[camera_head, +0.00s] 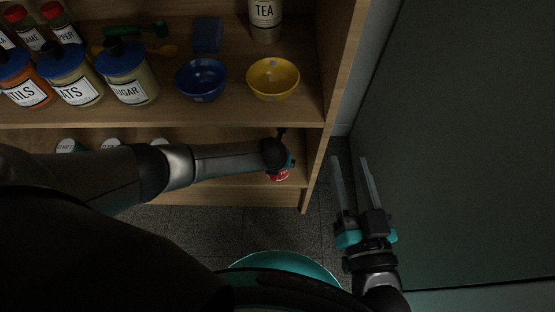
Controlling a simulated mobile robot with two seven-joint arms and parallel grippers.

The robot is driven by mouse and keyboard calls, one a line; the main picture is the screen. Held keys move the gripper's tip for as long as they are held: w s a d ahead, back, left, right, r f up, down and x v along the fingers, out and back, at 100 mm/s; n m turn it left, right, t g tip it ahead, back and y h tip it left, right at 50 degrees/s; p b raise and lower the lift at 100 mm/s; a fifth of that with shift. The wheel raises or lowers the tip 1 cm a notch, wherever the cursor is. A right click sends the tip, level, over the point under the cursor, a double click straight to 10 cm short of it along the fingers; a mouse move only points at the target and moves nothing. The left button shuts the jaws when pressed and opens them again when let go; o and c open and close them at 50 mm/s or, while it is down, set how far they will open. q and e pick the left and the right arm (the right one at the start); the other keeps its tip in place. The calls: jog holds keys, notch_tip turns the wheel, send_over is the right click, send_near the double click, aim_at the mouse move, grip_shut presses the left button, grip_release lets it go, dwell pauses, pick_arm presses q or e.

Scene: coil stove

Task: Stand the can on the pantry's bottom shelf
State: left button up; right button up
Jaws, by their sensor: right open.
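The red can (279,176) shows in the head view at the right end of the pantry's bottom shelf (225,180), close to the right side panel. Only its red and white part shows below my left gripper (288,160), which hides the rest. The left arm reaches in from the left beneath the upper shelf. Its fingers are mostly hidden, so I cannot tell whether they hold the can, nor whether the can touches the shelf. My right gripper (349,162) is open and empty, outside the pantry to the right, with its two fingers apart.
Several pale-lidded containers (69,146) stand on the bottom shelf at left, partly behind my arm. The shelf above holds labelled jars (128,82), a blue bowl (201,80), a yellow bowl (273,79) and a TEA canister (265,20). The right side panel (337,75) bounds the pantry.

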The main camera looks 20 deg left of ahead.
pick_arm(q)
jog(key=shift+o, duration=0.8)
jog(key=shift+r, duration=0.1)
jog(key=shift+p+v, duration=0.55)
jog(key=shift+v, duration=0.2)
jog(key=shift+s+r+p, duration=0.2)
jog(key=shift+r+p, duration=0.25)
jog(key=shift+r, duration=0.2)
jog(key=shift+s+r+p, duration=0.15)
jog(key=shift+r+p, duration=0.15)
jog(key=shift+r, duration=0.15)
jog(key=shift+s+r+p, duration=0.3)
jog(key=shift+r+p, duration=0.15)
jog(key=shift+r, duration=0.2)
jog(key=shift+s+r+p, duration=0.15)
jog(key=shift+r+p, duration=0.15)
jog(key=shift+r, duration=0.2)
jog(key=shift+s+d+r+p, duration=0.1)
jog(key=shift+s+r+p, duration=0.2)
jog(key=shift+r, duration=0.2)
pick_arm(e)
jog(key=s+d+f+g+h, duration=0.1)
jog(key=d+f+g+h, duration=0.2)
jog(key=d+g, duration=0.4)
jog(key=shift+f+n+g+h, duration=0.2)
jog(key=shift+n+g+h, duration=0.2)
jog(key=shift+g+h, duration=0.15)
